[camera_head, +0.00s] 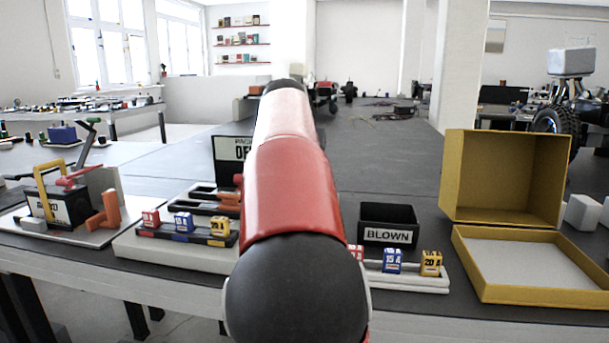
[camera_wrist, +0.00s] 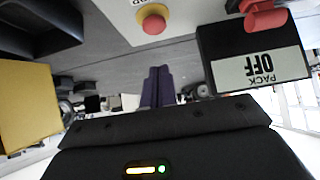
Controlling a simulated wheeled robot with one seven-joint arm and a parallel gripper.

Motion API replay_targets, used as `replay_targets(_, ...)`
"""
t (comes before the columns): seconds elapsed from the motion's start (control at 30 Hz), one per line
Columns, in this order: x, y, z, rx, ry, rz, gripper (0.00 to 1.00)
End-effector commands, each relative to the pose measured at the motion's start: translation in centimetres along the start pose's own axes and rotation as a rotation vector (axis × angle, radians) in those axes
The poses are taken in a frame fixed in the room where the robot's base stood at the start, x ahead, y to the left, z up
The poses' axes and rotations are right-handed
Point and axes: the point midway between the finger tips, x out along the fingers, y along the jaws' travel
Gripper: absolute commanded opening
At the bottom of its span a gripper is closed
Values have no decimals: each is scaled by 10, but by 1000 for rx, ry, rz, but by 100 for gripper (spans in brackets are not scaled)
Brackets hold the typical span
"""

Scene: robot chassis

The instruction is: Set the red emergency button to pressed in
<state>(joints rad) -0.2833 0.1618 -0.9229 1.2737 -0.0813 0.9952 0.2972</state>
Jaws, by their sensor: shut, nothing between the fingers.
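The red emergency button (camera_wrist: 152,23) shows in the wrist view as a round red cap on a yellow-orange collar, set on a pale panel (camera_wrist: 185,12) at the top of the picture. I cannot tell whether it is pressed in. My gripper (camera_wrist: 157,72) is shut and empty, its dark fingers together, pointing toward the panel. The fingertips appear below the button in the picture, with a visible gap between them. In the head view my red and black arm fills the middle and hides the button and the gripper.
A black box labelled PACK OFF (camera_wrist: 252,62) with a red handle (camera_wrist: 264,14) stands beside the button. A black BLOWN bin (camera_head: 388,221), fuse rack (camera_head: 187,227) and open yellow box (camera_head: 505,180) are on the table.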

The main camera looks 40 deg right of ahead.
Motion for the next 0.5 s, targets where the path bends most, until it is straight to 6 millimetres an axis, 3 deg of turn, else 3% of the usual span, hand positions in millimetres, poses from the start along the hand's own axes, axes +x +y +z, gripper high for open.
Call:
replay_targets(0.2, -34, -1, -1, -1, 4, -3, 0)
replay_targets(0.5, -43, 0, -2, 0, 3, 0, 0)
